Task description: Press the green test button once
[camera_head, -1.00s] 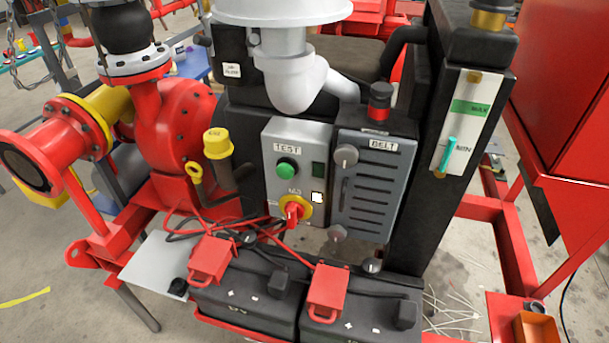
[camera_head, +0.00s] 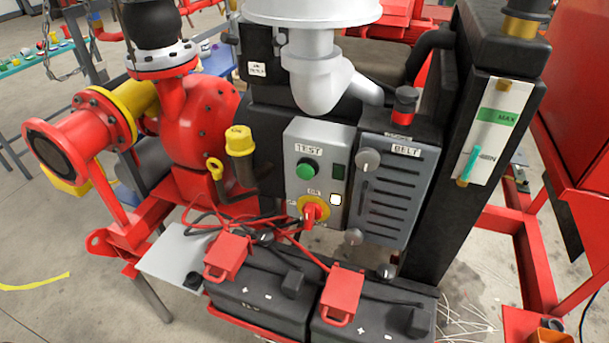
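The green test button (camera_head: 307,169) is a round green knob under the TEST label on the grey control box (camera_head: 331,138). Below it on the same box is a red and yellow rotary switch (camera_head: 315,210) and a small lit white square (camera_head: 336,199). A dark green window (camera_head: 339,172) sits to the right of the button. Nothing covers the button. Neither of my grippers shows in the head view.
The grey BELT cover (camera_head: 390,190) with knobs stands right of the control box. Two black batteries (camera_head: 262,297) with red terminal covers and cables sit below. A yellow-capped filler (camera_head: 239,141) and red pump (camera_head: 205,125) are at left.

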